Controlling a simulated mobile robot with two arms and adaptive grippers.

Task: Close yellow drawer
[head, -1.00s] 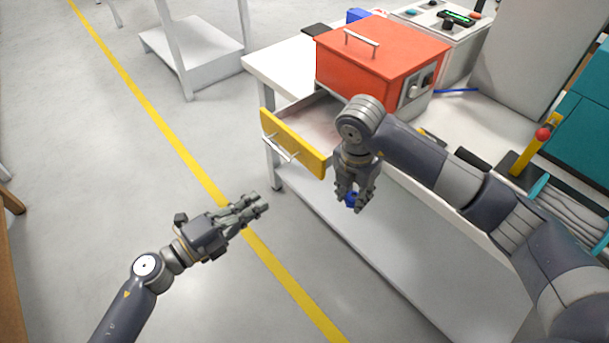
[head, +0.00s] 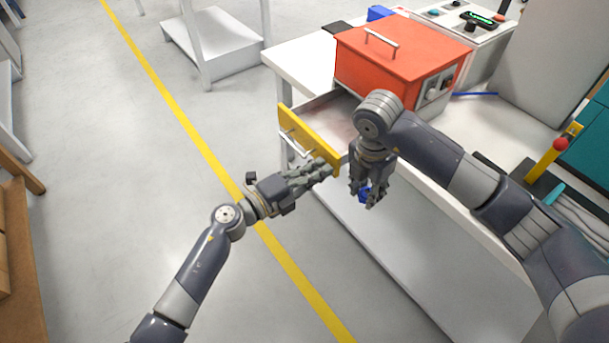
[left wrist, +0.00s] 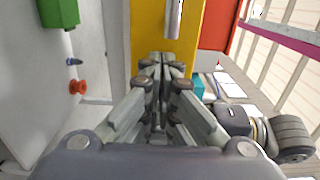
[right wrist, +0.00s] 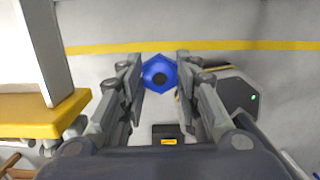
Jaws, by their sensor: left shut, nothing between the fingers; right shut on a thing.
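The yellow drawer (head: 312,138) stands pulled out of the white workbench, its yellow front facing left in the head view. It has a light metal handle; the inside looks empty where visible. My left gripper (head: 326,167) is shut and empty, its fingertips at the near end of the drawer front. In the left wrist view the drawer front (left wrist: 146,38) is right ahead of the fingertips, with the handle (left wrist: 174,18) above them; contact cannot be told. My right gripper (head: 365,198) is shut on a blue hexagonal part (right wrist: 160,74), beside the drawer's near side.
An orange-red box (head: 400,58) stands on the workbench (head: 300,63) behind the drawer. A yellow post with a red knob (head: 560,145) is at the right.

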